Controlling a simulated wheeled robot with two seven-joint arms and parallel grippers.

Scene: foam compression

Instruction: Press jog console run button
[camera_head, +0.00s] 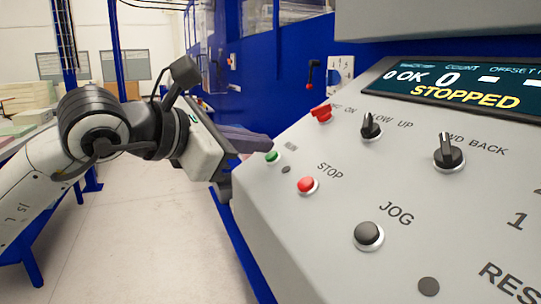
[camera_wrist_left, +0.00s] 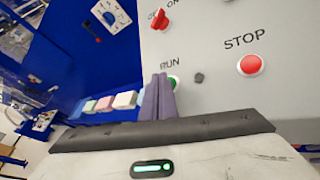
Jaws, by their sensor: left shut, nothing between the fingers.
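The grey jog console (camera_head: 335,240) fills the right side of the head view. Its green run button (camera_head: 271,157) is at the console's left edge. In the left wrist view the green button (camera_wrist_left: 175,81) sits under the label RUN and is partly hidden by my fingers. My left gripper (camera_head: 262,144) is shut and empty, its fingertips right beside the green button. I cannot tell whether they touch it. The display (camera_head: 465,90) reads STOPPED. My right gripper is not in view.
A red stop button (camera_head: 307,185), a black jog button (camera_head: 368,235), a red switch (camera_head: 321,113) and two black knobs (camera_head: 371,126) (camera_head: 448,152) stand out from the panel. Blue machine walls are behind. Open floor (camera_head: 150,230) lies left of the console.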

